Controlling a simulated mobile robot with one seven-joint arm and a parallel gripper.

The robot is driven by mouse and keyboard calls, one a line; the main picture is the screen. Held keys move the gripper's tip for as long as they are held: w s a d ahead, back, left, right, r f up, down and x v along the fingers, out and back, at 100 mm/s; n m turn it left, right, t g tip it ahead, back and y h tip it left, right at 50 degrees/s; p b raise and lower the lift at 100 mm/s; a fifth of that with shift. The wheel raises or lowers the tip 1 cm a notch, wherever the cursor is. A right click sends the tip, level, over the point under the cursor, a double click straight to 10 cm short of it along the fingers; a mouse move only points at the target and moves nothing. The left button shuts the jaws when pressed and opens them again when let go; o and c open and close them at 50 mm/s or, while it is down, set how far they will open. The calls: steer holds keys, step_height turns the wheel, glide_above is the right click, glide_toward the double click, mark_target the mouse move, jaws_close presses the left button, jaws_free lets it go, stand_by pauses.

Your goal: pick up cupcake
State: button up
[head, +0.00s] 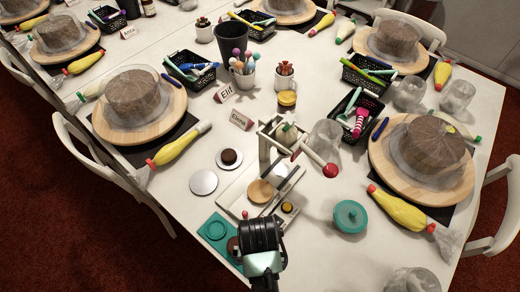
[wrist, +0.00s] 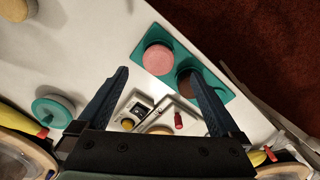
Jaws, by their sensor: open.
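A teal tray (head: 207,222) lies near the table's front edge. In the wrist view, the tray (wrist: 143,35) holds a pink-topped round cupcake (wrist: 158,58) and a brown round one (wrist: 187,85), partly behind a finger. In the head view, the brown one (head: 233,245) shows beside an empty round slot, and the pink one is hidden behind my gripper. Another dark brown round cake (head: 229,156) sits on a small white plate. My gripper (head: 261,235) is above the tray's right end; its open, empty fingers (wrist: 156,74) appear on either side of the pink cupcake's lower edge.
A teal round lid (head: 350,216) is to the right. Wooden turntables with cakes (head: 108,125) and yellow piping bags (head: 178,147) fill the sides.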

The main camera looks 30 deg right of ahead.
steer(key=shift+w+d+f, duration=0.1)
steer(key=shift+d+f, duration=0.05)
steer(key=shift+f, duration=1.75)
steer(key=shift+w+d+f, duration=0.1)
steer(key=shift+f, duration=1.8)
steer(key=c, duration=1.4)
steer(key=shift+r, duration=0.1)
